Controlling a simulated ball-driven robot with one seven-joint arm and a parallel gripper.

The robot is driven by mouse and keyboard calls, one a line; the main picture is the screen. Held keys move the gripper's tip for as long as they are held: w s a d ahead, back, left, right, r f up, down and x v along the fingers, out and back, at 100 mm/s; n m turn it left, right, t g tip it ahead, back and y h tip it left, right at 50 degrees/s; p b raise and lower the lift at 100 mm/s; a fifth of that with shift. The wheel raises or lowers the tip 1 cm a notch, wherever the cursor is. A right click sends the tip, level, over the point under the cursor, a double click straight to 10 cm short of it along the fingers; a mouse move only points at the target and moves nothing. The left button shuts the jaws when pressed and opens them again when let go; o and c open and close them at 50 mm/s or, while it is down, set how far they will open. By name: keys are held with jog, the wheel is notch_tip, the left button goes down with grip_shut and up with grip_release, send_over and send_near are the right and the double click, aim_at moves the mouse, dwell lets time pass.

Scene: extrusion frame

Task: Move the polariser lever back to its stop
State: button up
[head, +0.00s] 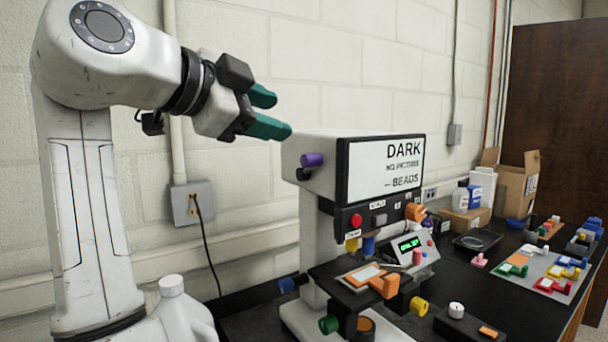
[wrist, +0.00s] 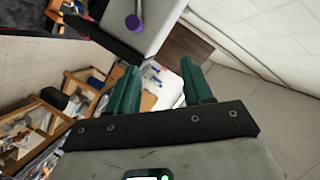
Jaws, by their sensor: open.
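The instrument (head: 310,150) is a pale box on a stand with a black-framed screen reading "DARK". On its left side a purple knob (head: 312,160) sticks out, with a black knob (head: 303,174) just below it. In the wrist view the purple knob (wrist: 134,22) shows on the pale housing. An orange lever-like part (head: 414,212) is at the right of the front panel. No readable label tells which part is the polariser lever. My gripper (head: 277,112) has teal fingers, open and empty, above and left of the housing, apart from the knobs. It also shows in the wrist view (wrist: 158,66).
Below the screen is a stage (head: 362,277) with an orange clip, beside a green-display box (head: 412,246). A white jug (head: 175,310) stands low at the left. Coloured parts on a grey tray (head: 545,270) and a cardboard box (head: 518,185) are at the right.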

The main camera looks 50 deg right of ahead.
jog(key=b, duration=0.4)
send_near(305, 159)
jog(key=p+x, duration=0.1)
jog(key=x, duration=1)
jog(key=shift+d+f+p, duration=0.1)
jog(key=shift+d+p, duration=0.25)
jog(key=shift+p, duration=0.05)
grip_shut()
